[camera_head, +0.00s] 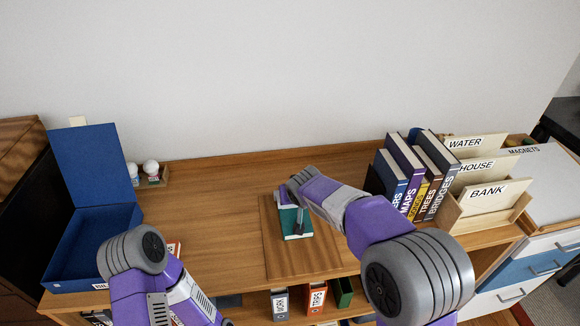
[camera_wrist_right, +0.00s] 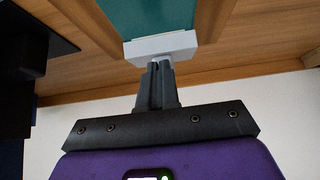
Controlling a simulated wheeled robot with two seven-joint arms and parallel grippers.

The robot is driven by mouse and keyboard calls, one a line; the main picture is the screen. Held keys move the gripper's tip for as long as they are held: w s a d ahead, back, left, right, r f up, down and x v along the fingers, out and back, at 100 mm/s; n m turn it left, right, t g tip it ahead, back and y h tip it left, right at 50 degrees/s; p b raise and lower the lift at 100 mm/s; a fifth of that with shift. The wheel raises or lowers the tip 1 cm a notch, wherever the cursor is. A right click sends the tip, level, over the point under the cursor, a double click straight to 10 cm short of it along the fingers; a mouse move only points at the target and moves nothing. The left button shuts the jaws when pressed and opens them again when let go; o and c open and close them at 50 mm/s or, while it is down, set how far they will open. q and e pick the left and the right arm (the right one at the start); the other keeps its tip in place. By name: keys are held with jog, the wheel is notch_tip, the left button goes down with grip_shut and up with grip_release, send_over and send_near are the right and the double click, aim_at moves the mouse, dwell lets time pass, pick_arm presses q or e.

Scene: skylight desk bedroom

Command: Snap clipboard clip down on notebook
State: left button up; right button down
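The notebook (camera_head: 288,222) has a teal cover and lies on the brown clipboard (camera_head: 283,262) on the desk. In the right wrist view the teal notebook (camera_wrist_right: 178,14) runs up out of the picture from the pale grey clip (camera_wrist_right: 161,46). The clip is a bar across the notebook's end. My right gripper (camera_wrist_right: 160,66) is shut, its dark fingers side by side with nothing seen between them. Their tips are at the clip's edge; I cannot tell whether they touch. In the head view my right arm partly covers the notebook's far end. My left gripper is not in view.
An open blue box (camera_head: 92,220) stands at the left, with small white figures (camera_head: 151,170) near it. Books (camera_head: 415,180) and a labelled file holder (camera_head: 487,205) stand at the right. Binders (camera_head: 317,299) sit on the shelf below. The desk left of the clipboard is clear.

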jog(key=shift+d+f, duration=0.2)
jog(key=shift+f, duration=0.25)
dwell(0.5)
jog(key=shift+w+a+f, duration=0.1)
jog(key=shift+w+f, duration=0.1)
jog(key=shift+w, duration=0.35)
jog(key=shift+w+r+p, duration=0.15)
jog(key=shift+r+p, duration=0.35)
jog(key=shift+p, duration=0.1)
jog(key=r+p, duration=0.1)
jog(key=r, duration=0.1)
jog(key=r+p, duration=0.1)
jog(key=r, duration=0.2)
jog(key=shift+w+a+p, duration=0.15)
jog(key=shift+w+p, duration=0.05)
jog(key=shift+p, duration=0.1)
jog(key=v, duration=0.9)
jog(key=shift+s+f, duration=0.2)
jog(key=shift+s, duration=0.1)
